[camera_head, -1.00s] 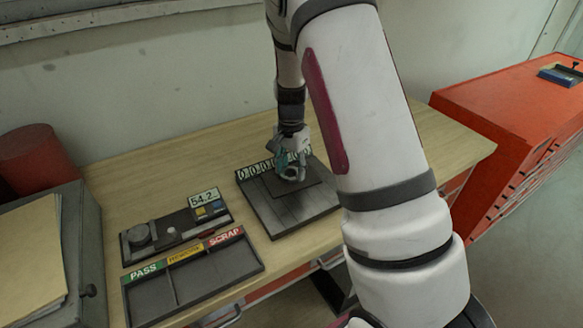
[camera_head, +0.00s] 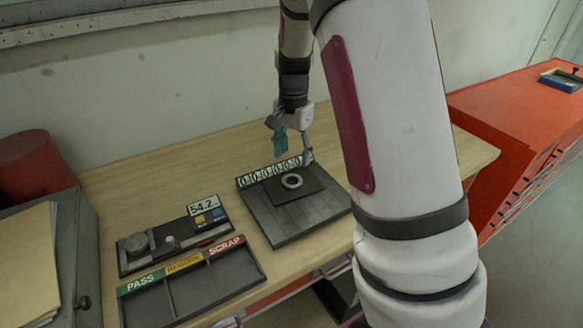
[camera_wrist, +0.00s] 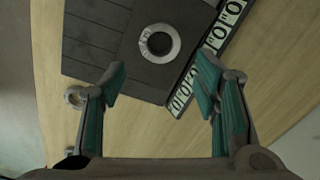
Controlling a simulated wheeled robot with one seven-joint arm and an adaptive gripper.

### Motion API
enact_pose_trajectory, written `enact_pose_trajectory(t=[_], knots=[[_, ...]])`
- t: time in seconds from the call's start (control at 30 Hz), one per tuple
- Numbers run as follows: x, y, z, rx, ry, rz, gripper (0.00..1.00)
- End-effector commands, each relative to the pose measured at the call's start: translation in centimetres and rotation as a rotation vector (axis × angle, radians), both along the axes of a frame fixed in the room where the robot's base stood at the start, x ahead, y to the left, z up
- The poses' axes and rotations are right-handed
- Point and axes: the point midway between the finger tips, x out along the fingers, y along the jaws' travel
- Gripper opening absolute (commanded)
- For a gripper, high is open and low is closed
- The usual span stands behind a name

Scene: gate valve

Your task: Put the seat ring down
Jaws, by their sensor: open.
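The seat ring (camera_head: 292,181) is a light grey metal ring. It lies flat on a dark square pad (camera_head: 283,188) on the grey ribbed plate (camera_head: 295,224). It also shows in the wrist view (camera_wrist: 159,42), lying beyond the fingertips. My gripper (camera_head: 291,150) is above the back part of the plate, clear of the ring. In the wrist view its teal-padded fingers (camera_wrist: 160,75) are spread wide with nothing between them.
A tray (camera_head: 190,284) marked PASS, REWORK and SCRAP stands to the left, its visible compartments empty. Behind it is a gauge (camera_head: 174,240) with a "54.2" display (camera_head: 203,202). A numbered strip (camera_head: 270,171) edges the plate. A red cabinet (camera_head: 520,115) stands right.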

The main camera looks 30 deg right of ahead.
Motion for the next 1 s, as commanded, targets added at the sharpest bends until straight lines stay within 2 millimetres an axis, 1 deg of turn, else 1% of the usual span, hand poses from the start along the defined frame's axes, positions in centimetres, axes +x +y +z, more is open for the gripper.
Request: enact_pose_trajectory(t=[0.03, 0.1, 0.2, 0.33, 0.47, 0.57, 0.7, 0.77, 0.8, 0.87, 0.9, 0.97, 1.0], knots=[[0.2, 0.0, 1.0, 0.001, -0.004, 0.001, 0.56], [0.1, 0.0, 2.0, 0.0, -0.004, 0.001, 0.56], [0.1, 0.0, 3.1, 0.0, -0.002, 0.0, 0.56], [0.0, 0.1, 4.1, 0.001, -0.004, 0.005, 0.56], [-1.0, 1.1, 6.0, 0.013, -0.033, 0.062, 0.56], [-2.7, 2.7, 8.6, 0.025, -0.083, 0.161, 0.56], [-6.2, 5.4, 12.3, 0.025, -0.164, 0.348, 0.56], [-7.9, 6.5, 13.6, 0.018, -0.2, 0.431, 0.56], [-9.0, 7.2, 14.4, 0.01, -0.222, 0.486, 0.56], [-10.8, 8.2, 15.5, -0.007, -0.255, 0.569, 0.56], [-12.0, 8.8, 16.1, -0.021, -0.277, 0.624, 0.56], [-13.8, 9.7, 16.9, -0.046, -0.307, 0.707, 0.56], [-15.0, 10.2, 17.3, -0.066, -0.326, 0.761, 0.56]])
